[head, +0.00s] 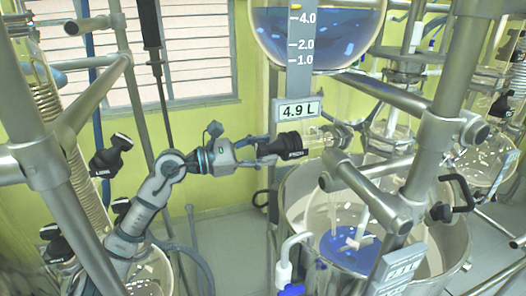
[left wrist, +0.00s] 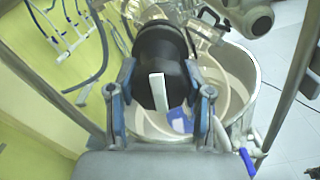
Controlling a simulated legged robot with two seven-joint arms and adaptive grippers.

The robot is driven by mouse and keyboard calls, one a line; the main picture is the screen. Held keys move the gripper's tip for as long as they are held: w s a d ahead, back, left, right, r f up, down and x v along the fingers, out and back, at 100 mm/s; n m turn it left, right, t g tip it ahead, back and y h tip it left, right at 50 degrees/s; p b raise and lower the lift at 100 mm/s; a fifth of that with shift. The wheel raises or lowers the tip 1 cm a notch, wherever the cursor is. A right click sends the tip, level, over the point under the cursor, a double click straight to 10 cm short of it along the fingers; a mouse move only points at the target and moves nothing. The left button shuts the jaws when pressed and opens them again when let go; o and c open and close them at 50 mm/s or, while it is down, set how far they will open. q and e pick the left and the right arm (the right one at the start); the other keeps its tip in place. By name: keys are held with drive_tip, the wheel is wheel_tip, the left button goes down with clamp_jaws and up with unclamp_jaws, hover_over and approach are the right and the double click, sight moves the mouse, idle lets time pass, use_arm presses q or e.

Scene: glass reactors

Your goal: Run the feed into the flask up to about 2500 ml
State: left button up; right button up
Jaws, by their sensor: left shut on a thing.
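My left gripper (head: 264,149) is shut on a black valve knob (head: 292,146) on the glass pipe under the upper vessel. In the left wrist view the gripper's two blue-grey fingers (left wrist: 160,90) close on both sides of the knob (left wrist: 155,50), which bears a white bar. The upper glass vessel (head: 318,35) holds blue liquid behind a grey scale; its display (head: 299,110) reads 4.9 L. The lower glass flask (head: 345,232) holds blue liquid inside a metal bath. A tilted display (head: 398,270) stands in front; its figures are hard to read. My right gripper is not in view.
Metal posts and clamps (head: 440,130) frame the vessels on the right. A thick metal post (head: 70,190) and coiled glass (head: 70,150) stand at the left. The metal bath (head: 455,250) surrounds the lower flask. A blue-handled tap (head: 290,289) sits at its front left.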

use_arm(q)
drive_tip(key=shift+f, duration=0.35)
drive_tip(key=o, duration=0.9)
drive_tip(key=shift+o, duration=1.4)
drive_tip(key=shift+w+r, duration=0.1)
drive_tip(key=shift+w, duration=0.1)
drive_tip(key=shift+r, duration=0.1)
drive_tip(key=shift+s+a, duration=0.1)
drive_tip(key=shift+s, duration=0.05)
drive_tip(key=v, duration=1.2)
drive_tip(key=shift+w, duration=0.2)
